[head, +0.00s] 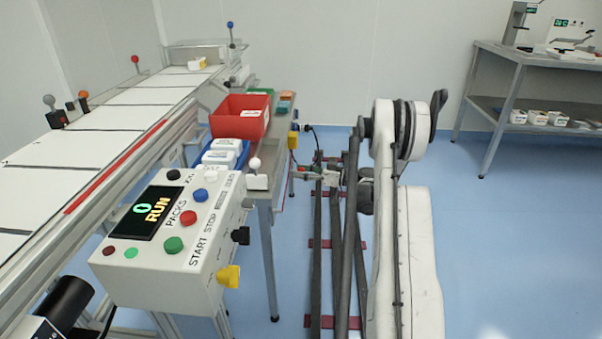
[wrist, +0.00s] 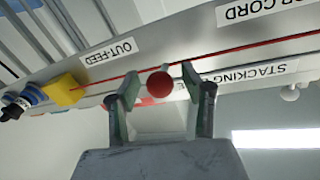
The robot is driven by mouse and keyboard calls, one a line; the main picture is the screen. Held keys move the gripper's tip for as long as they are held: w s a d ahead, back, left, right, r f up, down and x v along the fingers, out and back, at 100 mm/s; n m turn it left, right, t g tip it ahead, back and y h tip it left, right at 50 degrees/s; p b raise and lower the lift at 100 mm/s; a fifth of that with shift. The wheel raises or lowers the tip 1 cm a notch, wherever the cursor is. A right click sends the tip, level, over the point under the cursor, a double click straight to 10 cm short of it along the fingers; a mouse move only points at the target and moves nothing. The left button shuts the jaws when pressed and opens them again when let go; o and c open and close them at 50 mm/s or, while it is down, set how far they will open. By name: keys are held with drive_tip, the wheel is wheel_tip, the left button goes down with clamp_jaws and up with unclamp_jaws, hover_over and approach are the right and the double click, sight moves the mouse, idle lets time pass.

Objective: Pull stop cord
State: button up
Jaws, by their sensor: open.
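In the wrist view a thin red cord (wrist: 250,46) runs from a yellow box (wrist: 63,89) at the left towards the upper right, along a pale rail. A round red ball (wrist: 160,84) shows at the cord, between the fingertips of my gripper (wrist: 156,80). The fingers are open, one on each side of the ball; I cannot tell whether either touches it. In the head view my gripper (head: 300,171) is small and partly unclear, beside the right edge of the table.
The table holds a red bin (head: 240,117) and white packs (head: 222,150). A control box (head: 175,240) showing RUN stands in front. A grey bench (head: 510,65) stands at right.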

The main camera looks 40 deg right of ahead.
drive_tip(key=shift+c, duration=0.2)
clamp_jaws()
drive_tip(key=shift+d+v, duration=0.2)
drive_tip(key=shift+v, duration=1.05)
drive_tip(key=shift+w, duration=0.15)
drive_tip(key=shift+o, duration=0.2)
unclamp_jaws()
drive_tip(key=shift+d, duration=0.1)
